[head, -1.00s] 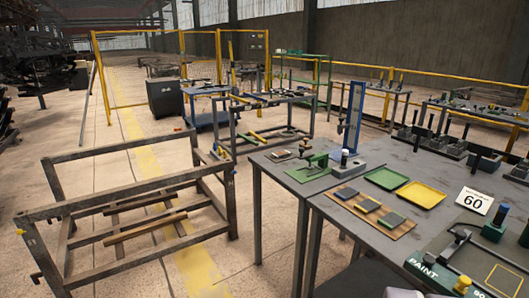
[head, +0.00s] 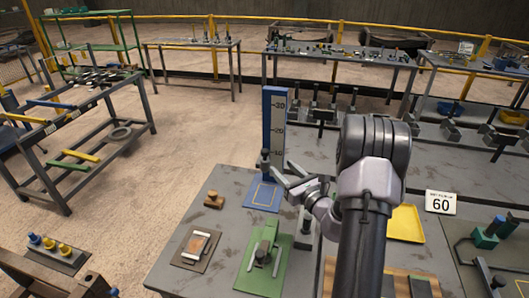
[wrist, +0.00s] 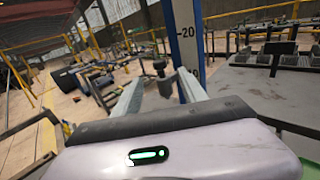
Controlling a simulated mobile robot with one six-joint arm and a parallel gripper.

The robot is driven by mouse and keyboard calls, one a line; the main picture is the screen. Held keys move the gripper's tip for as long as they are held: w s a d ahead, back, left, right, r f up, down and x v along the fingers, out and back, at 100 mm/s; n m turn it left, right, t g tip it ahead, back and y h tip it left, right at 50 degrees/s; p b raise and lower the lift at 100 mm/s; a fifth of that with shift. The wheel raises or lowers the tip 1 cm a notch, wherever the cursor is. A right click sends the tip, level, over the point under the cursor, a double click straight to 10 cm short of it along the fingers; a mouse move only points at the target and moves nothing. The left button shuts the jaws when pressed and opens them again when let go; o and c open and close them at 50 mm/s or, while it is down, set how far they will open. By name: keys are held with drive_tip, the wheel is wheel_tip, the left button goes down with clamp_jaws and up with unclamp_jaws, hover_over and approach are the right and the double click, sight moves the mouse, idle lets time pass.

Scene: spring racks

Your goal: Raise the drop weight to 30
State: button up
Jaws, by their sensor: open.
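The blue scale post (head: 276,120) stands on the near table, marked 10, 20 and 30 from low to high. The drop weight, a small dark cylinder with a knob (head: 264,160), is low at the post, near the 10 mark. My gripper (head: 288,176) is open just right of the weight. In the wrist view the dark knob (wrist: 160,70) shows between and beyond the open fingers (wrist: 160,88), with the post (wrist: 185,45) behind to the right. I cannot tell whether the fingers touch it.
A green plate with a clamp-like device (head: 262,262), a brown board (head: 196,246) and a wooden block (head: 214,200) lie nearby. A yellow tray (head: 406,222) and a "60" sign (head: 440,203) are to the right. Racks stand on the back table.

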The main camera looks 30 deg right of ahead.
sight(267, 153)
drive_tip(key=w, duration=0.8)
drive_tip(key=w+b, duration=0.1)
drive_tip(key=w, duration=0.3)
drive_tip(key=shift+d+r, duration=0.1)
drive_tip(key=shift+d, duration=0.2)
clamp_jaws()
idle(0.6)
